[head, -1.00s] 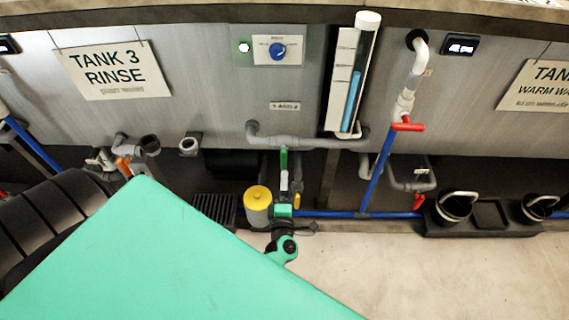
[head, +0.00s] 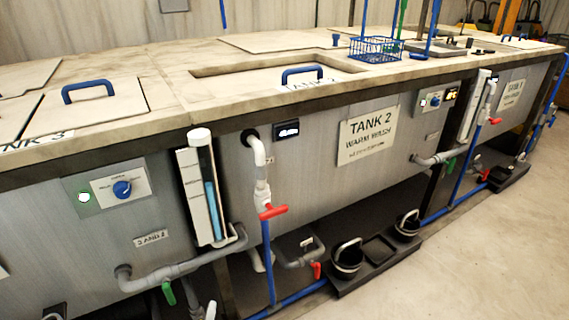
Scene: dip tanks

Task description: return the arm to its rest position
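Neither of my grippers nor either of my arms is in the head view now. The view takes in the fronts and tops of the dip tanks. The tank 2 sign (head: 367,136) hangs on the grey front panel. A blue dial (head: 122,189) sits on the panel at left, beside a sight tube (head: 203,190) with blue liquid. A red-handled valve (head: 272,211) is on the pipe to the right of the tube.
The worktop carries lids with blue handles (head: 302,75) and a blue wire basket (head: 376,48). Two black buckets (head: 348,257) stand in a black tray at the tank's foot. The floor (head: 480,260) at right is clear. Blue pipes run low along the tanks.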

